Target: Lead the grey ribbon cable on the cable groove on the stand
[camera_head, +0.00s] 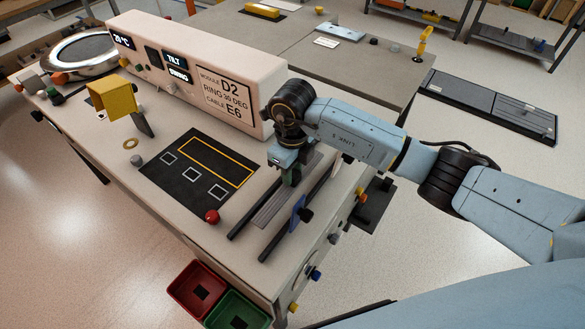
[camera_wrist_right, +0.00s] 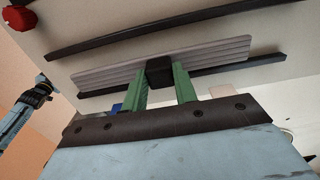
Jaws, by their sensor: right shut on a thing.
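My right gripper (camera_head: 290,178) points down over the right end of the table. In the right wrist view its green fingers (camera_wrist_right: 163,86) are shut on a small black block (camera_wrist_right: 159,70) at the middle of the grey ribbon cable (camera_wrist_right: 105,76). The cable is a flat ribbed strip, and it also shows in the head view (camera_head: 268,208). It lies along the space between two dark rails (camera_head: 283,237). I cannot make out a groove or whether the strip touches the surface below. A blue arm with a dark end (camera_wrist_right: 38,90), seemingly my left, shows small; its jaws are unclear.
A panel box (camera_head: 190,75) stands behind, its label reading CABLE E6. A black mat (camera_head: 180,196), a red knob (camera_head: 212,216) and a yellow bracket (camera_head: 118,97) are left of the rails. A blue part (camera_head: 297,212) stands by the right rail. Red (camera_head: 176,292) and green bins sit below.

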